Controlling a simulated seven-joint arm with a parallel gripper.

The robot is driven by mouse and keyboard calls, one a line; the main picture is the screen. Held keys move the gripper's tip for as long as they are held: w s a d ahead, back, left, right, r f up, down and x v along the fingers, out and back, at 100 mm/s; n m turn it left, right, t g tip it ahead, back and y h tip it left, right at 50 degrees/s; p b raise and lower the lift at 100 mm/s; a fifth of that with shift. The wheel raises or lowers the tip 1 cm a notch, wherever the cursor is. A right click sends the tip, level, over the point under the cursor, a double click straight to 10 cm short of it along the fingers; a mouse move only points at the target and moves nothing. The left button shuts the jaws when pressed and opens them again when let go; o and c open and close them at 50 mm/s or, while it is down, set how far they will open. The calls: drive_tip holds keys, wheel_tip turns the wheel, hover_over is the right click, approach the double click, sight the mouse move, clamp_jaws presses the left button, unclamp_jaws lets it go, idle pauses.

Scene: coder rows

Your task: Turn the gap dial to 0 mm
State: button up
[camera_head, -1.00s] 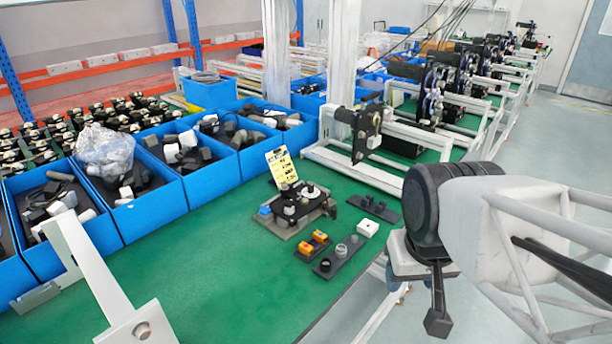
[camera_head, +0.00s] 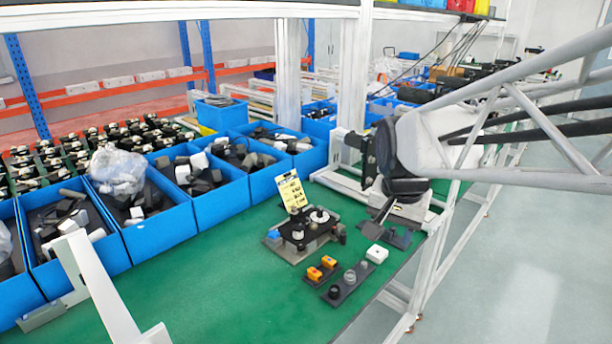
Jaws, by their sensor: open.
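A small fixture (camera_head: 306,236) with dark parts and round knobs stands on the green bench at the centre. A dark round part with a light centre (camera_head: 319,215) sits on its top. I cannot tell which knob is the gap dial, and no scale or reading is legible. A yellow card (camera_head: 292,192) with dark print stands upright behind the fixture. My gripper (camera_head: 376,229) is open, to the right of the fixture and apart from it, above the bench's right side. Its fingers point down and left, and one partly hides the other.
Blue bins (camera_head: 158,232) line the left and back.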

drive_tip(key=w+a+f+m, duration=0.15)
drive_tip(key=w+m, duration=0.25)
drive_tip(key=w, duration=0.9)
drive_tip(key=m+g, duration=0.2)
drive_tip(key=m, duration=1)
hover_over(320, 211)
wheel_tip(320, 211, down, 17)
drive_tip(key=shift+s+r, duration=0.15)
drive_tip(key=shift+r, duration=0.05)
drive_tip(key=shift+w+f, duration=0.2)
drive_tip(key=shift+w, duration=0.1)
drive_tip(key=shift+f, duration=0.1)
drive_tip(key=shift+f, duration=3.8)
drive_tip(key=c, duration=0.9)
